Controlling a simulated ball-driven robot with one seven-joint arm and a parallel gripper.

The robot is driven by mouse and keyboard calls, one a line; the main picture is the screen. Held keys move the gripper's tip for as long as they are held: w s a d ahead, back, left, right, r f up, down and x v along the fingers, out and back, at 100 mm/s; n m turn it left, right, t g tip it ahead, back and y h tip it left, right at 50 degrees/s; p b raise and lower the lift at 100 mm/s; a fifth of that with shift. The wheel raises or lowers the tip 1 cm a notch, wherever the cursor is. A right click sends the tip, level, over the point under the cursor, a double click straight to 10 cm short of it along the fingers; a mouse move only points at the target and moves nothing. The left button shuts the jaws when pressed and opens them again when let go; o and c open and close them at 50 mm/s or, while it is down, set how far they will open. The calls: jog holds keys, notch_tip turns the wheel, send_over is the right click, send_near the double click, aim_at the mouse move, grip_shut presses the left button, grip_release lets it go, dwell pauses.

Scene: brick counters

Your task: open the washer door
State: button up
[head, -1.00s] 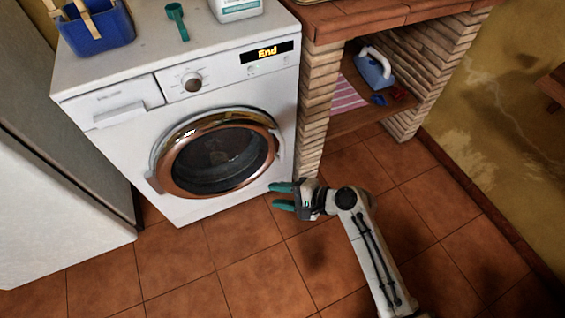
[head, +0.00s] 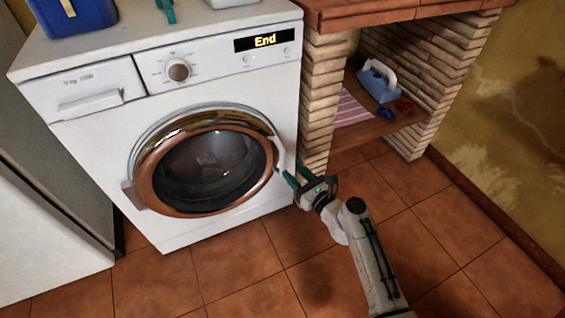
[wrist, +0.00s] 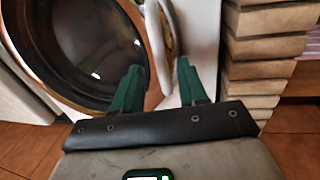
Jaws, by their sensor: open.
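The white washer (head: 75,137) shows the word End on its display. Its round door (head: 150,185) has a copper and chrome rim with dark glass and looks shut. A pale handle (head: 282,158) sits at the door's right edge; it also shows in the wrist view (wrist: 158,38). My gripper (head: 297,174) is open and empty beside the handle, low at the washer's right front. In the wrist view its two green fingers (wrist: 158,66) point at the washer, with the handle just ahead, in line with the gap between them. I cannot tell whether they touch it.
A brick pillar (head: 317,95) stands close to the right of the washer. Beyond it a shelf (head: 380,127) holds a blue and white iron-like object (head: 378,82). A blue container (head: 75,16) is on the washer. The tiled floor (head: 240,260) in front is clear.

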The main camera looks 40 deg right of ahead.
aim_at(284, 162)
jog(key=w, duration=0.2)
jog(key=w+b, duration=0.1)
jog(key=w, duration=0.3)
jog(key=shift+w+d, duration=0.25)
jog(key=shift+w, duration=0.15)
jog(key=shift+c, duration=0.2)
grip_shut()
